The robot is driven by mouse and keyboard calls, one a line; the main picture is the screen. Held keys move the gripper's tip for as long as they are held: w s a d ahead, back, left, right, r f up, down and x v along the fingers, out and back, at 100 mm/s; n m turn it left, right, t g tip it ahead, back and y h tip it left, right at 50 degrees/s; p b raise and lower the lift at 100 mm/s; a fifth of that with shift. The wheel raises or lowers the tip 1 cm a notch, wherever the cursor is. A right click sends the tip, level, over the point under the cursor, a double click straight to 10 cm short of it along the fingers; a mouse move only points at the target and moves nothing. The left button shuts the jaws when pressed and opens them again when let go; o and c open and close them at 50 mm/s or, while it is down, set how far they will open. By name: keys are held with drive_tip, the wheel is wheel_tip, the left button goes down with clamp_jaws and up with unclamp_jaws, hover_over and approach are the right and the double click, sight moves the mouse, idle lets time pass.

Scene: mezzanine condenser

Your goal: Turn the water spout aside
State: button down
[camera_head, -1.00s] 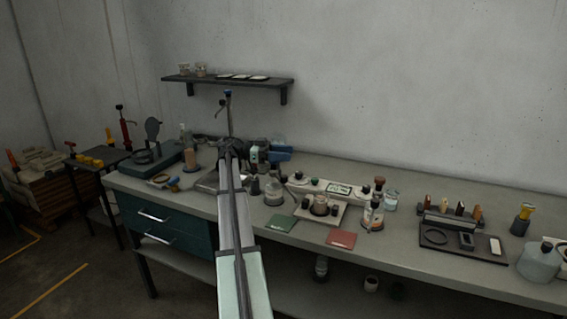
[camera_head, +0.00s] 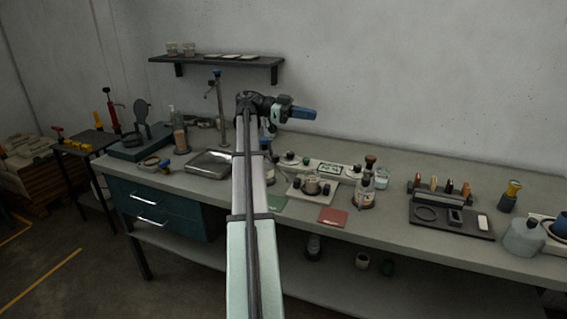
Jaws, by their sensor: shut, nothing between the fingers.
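The water spout (camera_head: 211,88) is a short arm near the top of a tall, thin metal post with a blue cap, behind a shallow metal basin (camera_head: 209,165). It appears to point left and toward me. My arm covers part of the bench just right of the basin.
A dark wall shelf (camera_head: 215,61) with jars and dishes hangs above the post. Bottles and a round black-disc device (camera_head: 140,143) stand left of the basin. Bottles, small instruments and a dark tool tray (camera_head: 450,222) crowd the bench on the right.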

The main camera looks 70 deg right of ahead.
drive_tip(key=s+a+n+t, duration=0.1)
drive_tip(key=s+n+t, duration=0.1)
drive_tip(key=s+t, duration=0.25)
drive_tip(key=w+a+f+n+t+h, duration=0.1)
drive_tip(key=w+f+n+t, duration=0.6)
drive_tip(key=w+t, duration=0.35)
wheel_tip(320, 180, down, 10)
drive_tip(key=s+d+g, duration=0.1)
drive_tip(key=s+d, duration=0.1)
drive_tip(key=d, duration=0.1)
drive_tip(key=shift+w+a+f, duration=0.15)
drive_tip(key=shift+w+a, duration=0.55)
drive_tip(key=shift+a, duration=0.15)
drive_tip(key=shift+w+a+f, duration=0.15)
drive_tip(key=shift+w+a, duration=0.55)
drive_tip(key=shift+a, duration=0.15)
